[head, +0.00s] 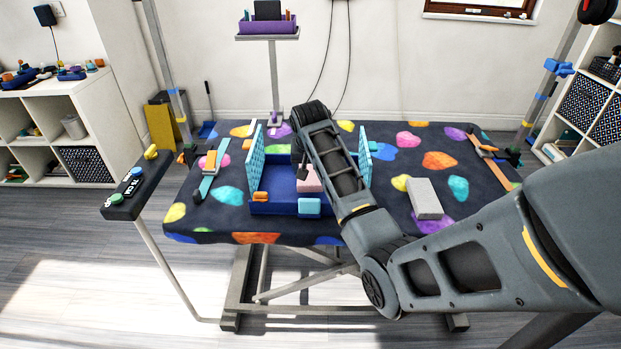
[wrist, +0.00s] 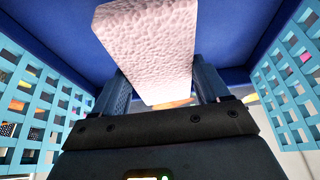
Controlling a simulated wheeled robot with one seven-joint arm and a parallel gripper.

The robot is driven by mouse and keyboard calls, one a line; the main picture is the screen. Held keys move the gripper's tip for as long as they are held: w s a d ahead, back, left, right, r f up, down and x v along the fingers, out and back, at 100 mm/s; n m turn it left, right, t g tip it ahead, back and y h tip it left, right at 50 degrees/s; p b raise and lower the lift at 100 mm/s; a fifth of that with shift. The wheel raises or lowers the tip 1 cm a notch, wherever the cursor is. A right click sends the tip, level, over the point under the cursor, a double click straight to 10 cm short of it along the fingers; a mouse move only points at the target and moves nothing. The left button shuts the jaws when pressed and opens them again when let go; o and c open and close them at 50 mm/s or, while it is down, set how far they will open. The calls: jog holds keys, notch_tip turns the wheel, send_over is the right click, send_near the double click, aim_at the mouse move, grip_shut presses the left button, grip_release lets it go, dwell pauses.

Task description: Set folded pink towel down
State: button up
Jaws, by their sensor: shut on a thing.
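The folded pink towel (head: 309,179) is a pale pink block, partly hidden behind my arm in the head view. In the wrist view the towel (wrist: 152,42) fills the top middle, with its bumpy surface clear. My gripper (wrist: 163,88) is shut on the towel, with one blue-grey finger on each side. In the head view my gripper (head: 301,172) is mostly hidden by my arm, over the dark blue bin (head: 272,207). The wrist view shows the bin's blue lattice sides to the left (wrist: 35,105) and right (wrist: 292,75). I cannot tell whether the towel touches the bin floor.
The bin stands on a dark table with colourful spots (head: 400,150). A grey block (head: 424,198) lies right of my arm. A light blue block (head: 309,207) is at the bin's front. A post with a purple tray (head: 268,27) rises behind.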

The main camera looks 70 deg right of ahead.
jog(key=shift+f, duration=1.95)
jog(key=o, duration=1.3)
jog(key=shift+a+r, duration=0.1)
jog(key=v, duration=1.2)
